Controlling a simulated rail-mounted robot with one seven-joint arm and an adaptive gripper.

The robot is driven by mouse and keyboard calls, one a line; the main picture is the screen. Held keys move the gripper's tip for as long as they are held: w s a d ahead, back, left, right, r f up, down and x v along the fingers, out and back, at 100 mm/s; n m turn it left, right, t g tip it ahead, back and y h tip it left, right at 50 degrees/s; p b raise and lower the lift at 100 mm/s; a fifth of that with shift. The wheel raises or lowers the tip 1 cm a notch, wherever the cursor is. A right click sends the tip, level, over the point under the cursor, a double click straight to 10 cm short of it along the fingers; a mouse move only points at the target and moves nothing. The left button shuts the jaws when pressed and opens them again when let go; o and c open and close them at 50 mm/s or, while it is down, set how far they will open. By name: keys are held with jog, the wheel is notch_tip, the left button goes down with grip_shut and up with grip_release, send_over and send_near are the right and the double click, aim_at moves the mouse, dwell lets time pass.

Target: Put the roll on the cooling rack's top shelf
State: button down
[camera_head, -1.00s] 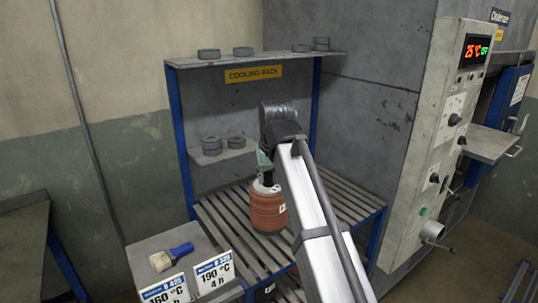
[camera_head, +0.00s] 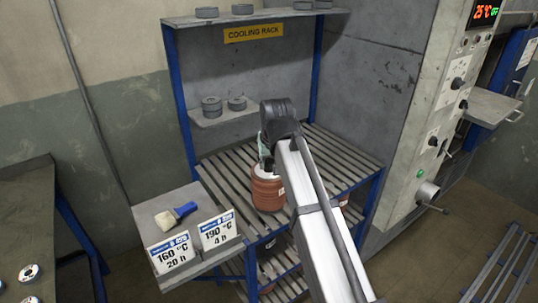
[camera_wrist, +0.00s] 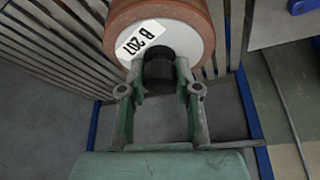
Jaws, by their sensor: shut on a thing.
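The roll (camera_head: 267,192) is a reddish-brown cylinder with a pale end face. In the wrist view the roll (camera_wrist: 215,20) carries a white label reading B 207. My gripper (camera_wrist: 160,82) is shut on the dark core at the roll's pale end; in the head view my gripper (camera_head: 266,160) is above the roll, partly hidden by my arm. The roll is upright over the slatted shelf (camera_head: 232,185) of the cooling rack; I cannot tell whether it touches the slats. The rack's blue frame (camera_head: 183,100) and its upper grey shelf (camera_head: 270,15) also show.
Small grey discs (camera_head: 212,107) stand on the middle ledge and upper shelf. A side stand with a brush (camera_head: 175,214) and two temperature cards (camera_head: 216,232) is at front left. An oven control panel (camera_head: 445,120) is at right. Slats left of the roll are clear.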

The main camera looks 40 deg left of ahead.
jog(key=shift+r, duration=0.1)
jog(key=c, duration=0.8)
grip_release()
jog(key=b+v, duration=0.2)
jog(key=v, duration=1)
jog(key=shift+b, duration=0.4)
